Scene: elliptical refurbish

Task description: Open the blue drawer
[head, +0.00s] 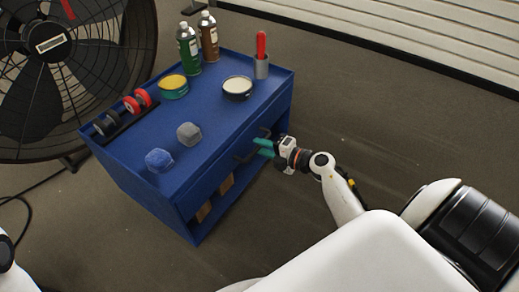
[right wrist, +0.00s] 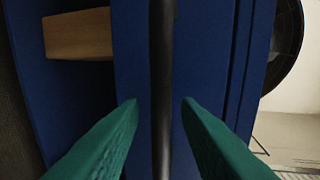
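The blue drawer front (head: 216,184) is the upper band on the front of a blue cabinet (head: 150,190). It looks flush with the cabinet. A black bar handle (head: 242,158) sticks out from it. My right gripper (head: 262,147), with teal fingers, is at the cabinet front beside the handle. In the right wrist view the black handle (right wrist: 162,80) runs upright between the two green fingertips of my right gripper (right wrist: 160,104). The fingers are apart, with gaps on both sides of the bar. My left gripper is out of view.
Wooden blocks (head: 226,184) lie in the open shelf below. A large fan (head: 70,80) stands left. Floor before the cabinet is clear.

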